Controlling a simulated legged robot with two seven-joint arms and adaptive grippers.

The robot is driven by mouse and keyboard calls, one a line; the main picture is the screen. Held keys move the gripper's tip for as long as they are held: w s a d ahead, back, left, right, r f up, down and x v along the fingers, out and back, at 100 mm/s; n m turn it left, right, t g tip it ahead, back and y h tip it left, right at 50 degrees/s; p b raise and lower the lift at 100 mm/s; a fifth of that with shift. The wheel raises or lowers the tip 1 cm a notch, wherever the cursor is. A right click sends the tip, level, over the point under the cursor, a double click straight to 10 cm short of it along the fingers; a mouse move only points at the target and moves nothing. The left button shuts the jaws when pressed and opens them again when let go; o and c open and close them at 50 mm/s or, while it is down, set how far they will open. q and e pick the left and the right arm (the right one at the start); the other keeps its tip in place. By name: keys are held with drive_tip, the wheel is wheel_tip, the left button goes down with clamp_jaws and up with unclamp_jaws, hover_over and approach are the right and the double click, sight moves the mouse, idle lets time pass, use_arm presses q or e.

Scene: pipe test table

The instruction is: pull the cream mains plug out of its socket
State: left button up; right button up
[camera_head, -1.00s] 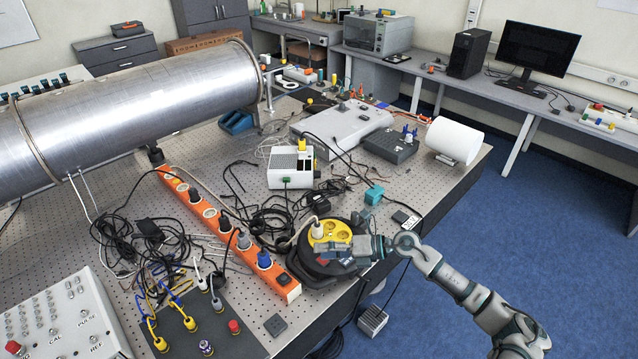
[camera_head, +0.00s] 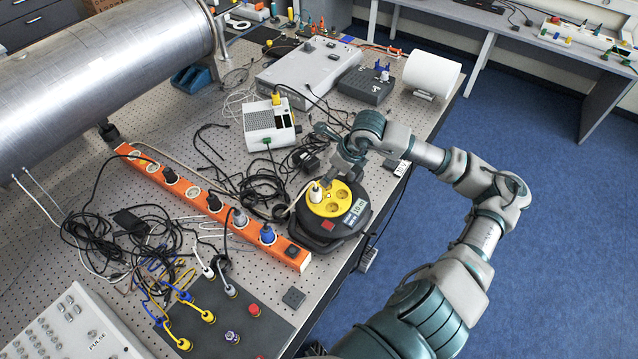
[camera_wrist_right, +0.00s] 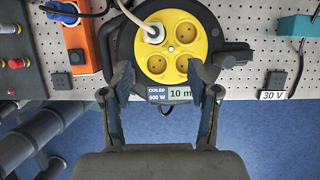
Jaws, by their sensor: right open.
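The cream mains plug (camera_head: 316,192) sits in a socket on the yellow face (camera_head: 338,201) of a black cable reel (camera_head: 322,236). In the right wrist view the plug (camera_wrist_right: 155,33) is in the upper left socket, with its cord running up and left. My right gripper (camera_head: 338,168) is over the far side of the reel, close to the plug and pointing down. In the right wrist view its open, empty fingers (camera_wrist_right: 163,74) are spread over the lower edge of the yellow face, with the plug beyond them. My left gripper is out of view.
An orange power strip (camera_head: 214,206) with several plugs lies left of the reel. Black cables (camera_head: 262,190) tangle beside it. A white box (camera_head: 270,125) and a large metal cylinder (camera_head: 110,75) stand farther back. The table's right edge is close to the reel.

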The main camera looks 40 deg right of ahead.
sight(316, 189)
drive_tip(key=x, duration=0.3)
drive_tip(key=a+p+x, duration=0.1)
drive_tip(key=x, duration=0.3)
drive_tip(key=a+x, duration=0.1)
drive_tip(key=x, duration=0.2)
drive_tip(key=shift+w+f+p, duration=0.2)
drive_tip(key=shift+w+p, duration=0.05)
drive_tip(key=shift+p, duration=0.05)
drive_tip(key=shift+w+d+f, duration=0.2)
drive_tip(key=shift+f, duration=0.25)
drive_tip(key=shift+d+f, duration=0.15)
drive_tip(key=shift+d, duration=0.5)
drive_tip(key=shift+c, duration=0.5)
drive_tip(key=shift+a, duration=0.2)
drive_tip(key=c, duration=0.8)
drive_tip(key=shift+a, duration=0.25)
clamp_jaws()
drive_tip(key=shift+o, duration=1.4)
unclamp_jaws()
drive_tip(key=shift+a, duration=0.2)
clamp_jaws()
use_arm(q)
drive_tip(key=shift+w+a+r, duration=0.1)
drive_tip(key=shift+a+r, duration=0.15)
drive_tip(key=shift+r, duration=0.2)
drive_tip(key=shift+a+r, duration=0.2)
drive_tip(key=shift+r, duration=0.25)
use_arm(e)
drive_tip(key=shift+d, duration=0.2)
